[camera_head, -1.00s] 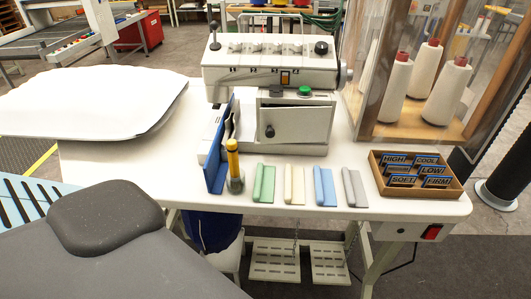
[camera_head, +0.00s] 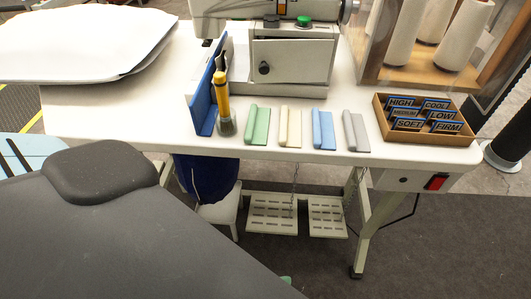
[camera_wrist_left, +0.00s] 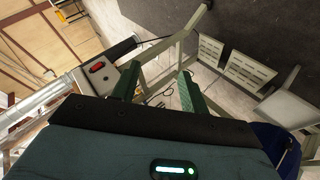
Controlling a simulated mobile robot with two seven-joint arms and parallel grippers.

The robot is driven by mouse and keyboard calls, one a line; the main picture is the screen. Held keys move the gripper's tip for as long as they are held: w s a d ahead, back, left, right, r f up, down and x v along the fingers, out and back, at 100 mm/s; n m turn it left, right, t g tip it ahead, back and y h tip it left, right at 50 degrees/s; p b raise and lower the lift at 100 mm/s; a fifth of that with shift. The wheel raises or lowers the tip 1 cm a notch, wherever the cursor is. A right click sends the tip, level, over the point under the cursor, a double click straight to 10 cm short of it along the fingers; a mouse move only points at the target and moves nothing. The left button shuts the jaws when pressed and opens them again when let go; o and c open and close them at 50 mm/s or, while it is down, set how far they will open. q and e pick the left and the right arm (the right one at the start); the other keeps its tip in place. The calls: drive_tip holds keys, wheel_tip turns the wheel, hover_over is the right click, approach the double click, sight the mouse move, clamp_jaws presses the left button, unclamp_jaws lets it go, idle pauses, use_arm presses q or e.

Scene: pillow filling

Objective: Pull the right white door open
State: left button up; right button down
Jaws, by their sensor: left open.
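The white door (camera_head: 291,62) is a panel on the front of the white sewing machine (camera_head: 345,20), with a black round knob (camera_head: 264,68) near its left edge. The panel's outline looks slightly skewed; I cannot tell whether it is fully closed. The machine's top is cut off by the head view's upper edge. My left gripper (camera_wrist_left: 158,88) shows in the left wrist view with its two dark green fingers apart and nothing between them. It points toward the area below the table, away from the door. My right gripper is not in view.
A blue upright panel (camera_head: 208,85) and a yellow-handled brush (camera_head: 223,100) stand left of the door. Several coloured rolled pieces (camera_head: 258,127) lie in front. A label box (camera_head: 425,138) sits at right. Pedals (camera_head: 272,213) and a red switch (camera_head: 437,182) are below the tabletop.

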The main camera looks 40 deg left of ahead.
sight(264, 73)
use_arm(q)
drive_tip(key=w+r+n+t, duration=1)
drive_tip(key=w+r, duration=0.2)
drive_tip(key=r, duration=0.3)
drive_tip(key=w+a+r+n+y, duration=0.2)
drive_tip(key=a+r+n+y, duration=0.2)
drive_tip(key=n+y, duration=0.6)
drive_tip(key=w+a+r+n+g+y, duration=0.1)
drive_tip(key=a+r+n+y, duration=0.3)
drive_tip(key=n, duration=1.5)
drive_tip(key=shift+w+a+n+y, duration=0.3)
drive_tip(key=shift+w+a+y, duration=0.2)
drive_tip(key=shift+a+y, duration=2.15)
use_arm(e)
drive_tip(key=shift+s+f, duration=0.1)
use_arm(q)
drive_tip(key=shift+w+d+r+y, duration=0.1)
drive_tip(key=shift+d+y, duration=0.3)
drive_tip(key=shift+y, duration=0.05)
